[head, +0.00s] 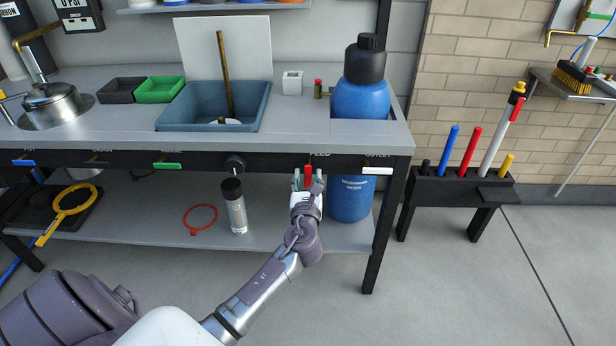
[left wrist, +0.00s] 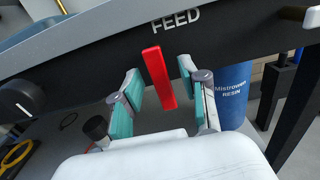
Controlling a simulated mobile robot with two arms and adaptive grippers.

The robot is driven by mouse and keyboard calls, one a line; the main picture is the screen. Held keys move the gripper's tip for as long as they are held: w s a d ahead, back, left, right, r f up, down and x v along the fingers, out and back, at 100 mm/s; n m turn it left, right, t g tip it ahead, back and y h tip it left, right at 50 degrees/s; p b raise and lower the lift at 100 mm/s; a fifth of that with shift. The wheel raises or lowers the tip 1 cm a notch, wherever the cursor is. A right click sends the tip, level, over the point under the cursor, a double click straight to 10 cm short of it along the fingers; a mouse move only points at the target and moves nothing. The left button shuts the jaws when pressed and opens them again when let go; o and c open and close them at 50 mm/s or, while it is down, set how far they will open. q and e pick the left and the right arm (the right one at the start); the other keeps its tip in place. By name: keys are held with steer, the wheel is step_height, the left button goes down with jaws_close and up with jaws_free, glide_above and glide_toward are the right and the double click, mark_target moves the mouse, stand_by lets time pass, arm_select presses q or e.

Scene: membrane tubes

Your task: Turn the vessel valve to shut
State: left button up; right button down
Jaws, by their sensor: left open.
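A red valve lever (head: 308,174) hangs down from the black front rail of the bench, under a label that reads FEED in the left wrist view. There the lever (left wrist: 159,79) points down, slightly tilted. My left gripper (head: 308,182) is just in front of it. In the left wrist view my left gripper's fingers (left wrist: 163,94) are open, one on each side of the red lever, with gaps showing. No label naming a vessel valve is readable. My right gripper is not in view.
The rail (head: 270,162) also carries a white handle (head: 377,171) at right, a black knob (head: 235,163), a green handle (head: 167,165) and a blue handle (head: 24,162). A blue drum (head: 350,199) stands below the bench. A clear bottle (head: 236,210) stands on the lower shelf.

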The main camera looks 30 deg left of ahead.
arm_select(q)
steer(key=shift+w+a, duration=0.35)
steer(key=shift+w, duration=0.2)
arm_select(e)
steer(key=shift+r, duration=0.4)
arm_select(q)
jaws_close()
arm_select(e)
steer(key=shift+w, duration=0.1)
